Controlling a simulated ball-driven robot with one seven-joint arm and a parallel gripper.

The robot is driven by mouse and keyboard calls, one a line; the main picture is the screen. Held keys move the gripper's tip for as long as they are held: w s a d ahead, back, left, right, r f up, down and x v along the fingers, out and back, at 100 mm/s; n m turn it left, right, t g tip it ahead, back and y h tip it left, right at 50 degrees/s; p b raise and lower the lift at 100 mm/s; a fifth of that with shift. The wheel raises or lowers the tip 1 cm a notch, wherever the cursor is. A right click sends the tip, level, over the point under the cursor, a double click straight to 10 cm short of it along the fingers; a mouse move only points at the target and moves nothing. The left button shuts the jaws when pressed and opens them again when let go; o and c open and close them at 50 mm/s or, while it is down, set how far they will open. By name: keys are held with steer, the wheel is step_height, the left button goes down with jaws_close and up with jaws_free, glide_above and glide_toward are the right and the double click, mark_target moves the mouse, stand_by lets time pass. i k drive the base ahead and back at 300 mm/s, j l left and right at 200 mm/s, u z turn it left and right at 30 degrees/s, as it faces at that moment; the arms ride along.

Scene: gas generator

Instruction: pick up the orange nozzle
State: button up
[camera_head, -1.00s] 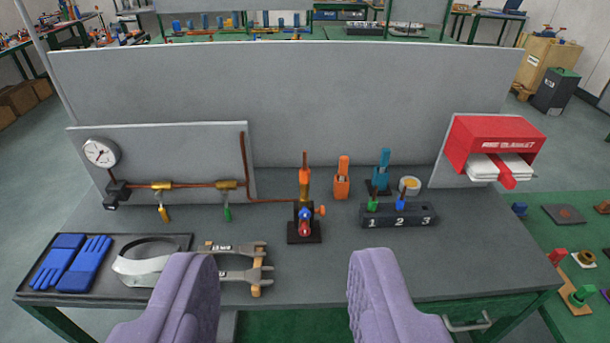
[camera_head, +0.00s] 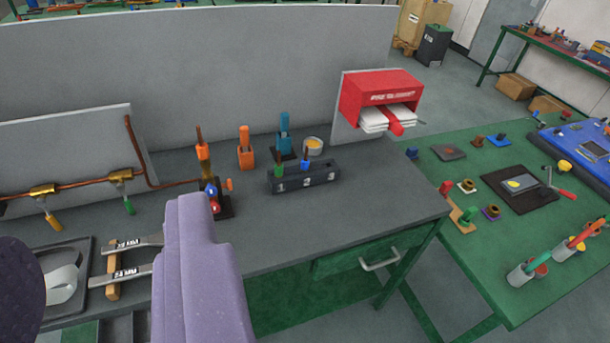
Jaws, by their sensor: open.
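Two orange pieces stand on the grey bench. One is an upright orange piece (camera_head: 246,150) with a narrower top, standing alone near the back panel. The other is an orange tip (camera_head: 203,150) on a small dark stand with red and blue knobs, joined to the copper pipe. I cannot tell for sure which one is the nozzle. My gripper (camera_head: 105,225) shows at the lower left, its two purple padded fingers wide apart and empty. It is nearer to me than both orange pieces and touches neither. The right finger hides part of the bench below the stand.
A black block (camera_head: 304,178) numbered 1, 2, 3 holds green and blue pieces. A teal piece (camera_head: 284,138) and a small round tin (camera_head: 313,146) stand behind it. A red dispenser (camera_head: 380,95) hangs at right. The bench's front right is bare. A green table (camera_head: 480,255) stands further right.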

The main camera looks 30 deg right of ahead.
mark_target(202, 147)
steer(key=i+l+u, duration=0.15)
steer(key=i, duration=0.4)
steer(key=i+l+u, duration=0.1)
steer(key=i, duration=0.45)
steer(key=i+l+u, duration=0.15)
steer(key=i, duration=0.35)
